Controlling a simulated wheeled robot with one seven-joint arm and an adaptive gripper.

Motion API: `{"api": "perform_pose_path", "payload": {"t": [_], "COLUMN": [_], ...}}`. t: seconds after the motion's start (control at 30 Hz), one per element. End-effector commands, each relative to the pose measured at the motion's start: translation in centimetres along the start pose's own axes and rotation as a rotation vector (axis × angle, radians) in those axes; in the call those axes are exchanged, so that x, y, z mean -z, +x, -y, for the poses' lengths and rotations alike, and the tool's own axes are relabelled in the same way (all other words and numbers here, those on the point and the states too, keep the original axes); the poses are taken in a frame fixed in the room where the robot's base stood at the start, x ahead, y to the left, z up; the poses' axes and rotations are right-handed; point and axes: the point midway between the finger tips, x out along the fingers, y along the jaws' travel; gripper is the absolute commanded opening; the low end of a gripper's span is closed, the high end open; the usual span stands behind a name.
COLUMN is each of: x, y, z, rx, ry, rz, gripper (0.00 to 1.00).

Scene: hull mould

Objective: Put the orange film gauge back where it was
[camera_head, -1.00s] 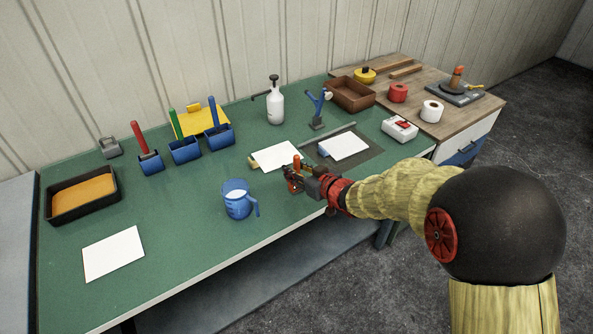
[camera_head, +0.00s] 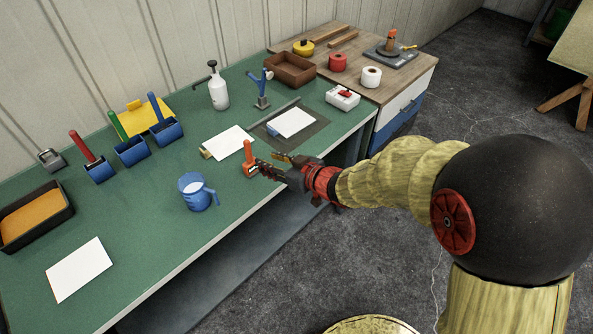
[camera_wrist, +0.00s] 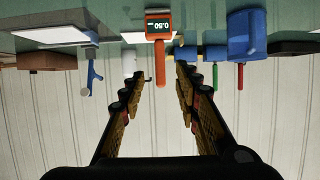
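The orange film gauge (camera_head: 249,158) stands upright on the green bench near its front edge, its handle pointing up. The upside-down wrist view shows it (camera_wrist: 158,26) too, with a dark display reading 0.50 and the orange handle pointing down in the picture. My gripper (camera_head: 270,166) is open and empty, just to the right of the gauge. In the wrist view my gripper's two fingers (camera_wrist: 158,72) are spread wide, with clear gaps on both sides of the handle. The gauge appears just beyond the fingertips, apart from them.
A blue measuring jug (camera_head: 196,192) stands left of the gauge. White cards (camera_head: 228,142) (camera_head: 293,122) lie behind it. A pump bottle (camera_head: 218,92) and a blue stand (camera_head: 261,88) stand farther back. A red-topped white box (camera_head: 342,97) is at right. Bench around the gauge is mostly clear.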

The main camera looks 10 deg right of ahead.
Motion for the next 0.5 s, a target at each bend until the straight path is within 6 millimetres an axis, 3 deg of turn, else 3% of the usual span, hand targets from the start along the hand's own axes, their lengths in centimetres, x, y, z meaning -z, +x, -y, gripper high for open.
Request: {"api": "perform_pose_path", "payload": {"t": [0.13,0.27,0.37,0.5], "x": [0.3,2.1,3.8,4.8], "y": [-0.3,-2.4,-6.1,-13.4], "z": [-0.5,-3.1,-6.1,-8.3], "rx": [-0.020,-0.139,-0.289,-0.476], "ry": [-0.004,-0.019,-0.014,0.048], "rz": [0.004,0.041,0.106,0.231], "gripper": [0.32,0.32,0.32,0.32]}}
